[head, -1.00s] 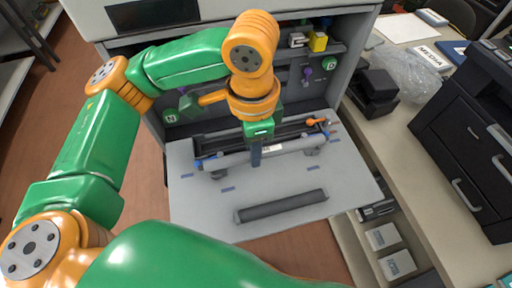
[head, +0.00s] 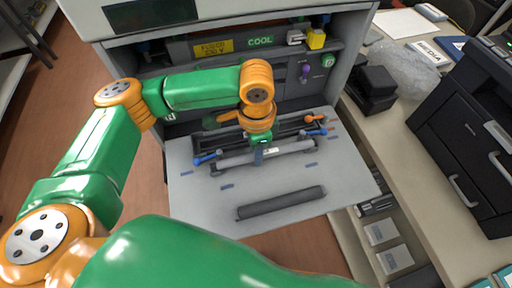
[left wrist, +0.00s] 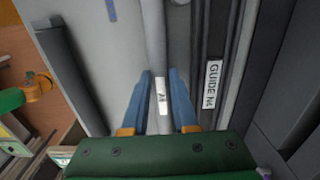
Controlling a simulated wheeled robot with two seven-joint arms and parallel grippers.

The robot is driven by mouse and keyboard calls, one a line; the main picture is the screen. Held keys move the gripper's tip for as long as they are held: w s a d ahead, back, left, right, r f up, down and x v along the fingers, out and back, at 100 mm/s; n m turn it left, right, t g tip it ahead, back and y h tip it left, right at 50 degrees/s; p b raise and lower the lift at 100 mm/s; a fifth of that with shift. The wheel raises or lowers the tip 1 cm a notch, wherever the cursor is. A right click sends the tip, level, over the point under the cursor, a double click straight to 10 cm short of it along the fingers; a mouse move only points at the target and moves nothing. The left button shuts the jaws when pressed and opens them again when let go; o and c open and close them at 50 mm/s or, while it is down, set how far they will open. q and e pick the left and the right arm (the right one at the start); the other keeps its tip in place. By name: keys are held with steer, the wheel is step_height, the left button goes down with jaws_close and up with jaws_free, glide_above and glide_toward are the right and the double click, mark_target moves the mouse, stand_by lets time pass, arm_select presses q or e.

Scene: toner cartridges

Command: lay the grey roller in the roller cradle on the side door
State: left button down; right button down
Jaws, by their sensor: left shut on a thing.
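The light grey roller (head: 240,160), with a white label, lies lengthwise over the open side door (head: 190,195). My left gripper (head: 260,157) comes down from above and is shut on its middle. In the left wrist view the blue fingers (left wrist: 161,100) are on either side of the roller (left wrist: 154,30), at its label. The roller cradle appears to be at the roller's ends, by the blue levers (head: 207,158); the other blue lever is at the right (head: 314,132). I cannot tell whether the roller rests in it or hovers just above.
A dark grey bar (head: 282,203) lies on the door in front. A black guide bar with a label (left wrist: 212,85) runs close beside the roller. The open printer bay (head: 290,75) is behind. A desk with a black device (head: 465,130) stands to the right.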

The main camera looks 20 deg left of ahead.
arm_select(q)
steer(key=shift+f, duration=0.2)
steer(key=c, duration=0.7)
jaws_free()
step_height(320, 180, up, 13)
steer(key=shift+r, duration=0.15)
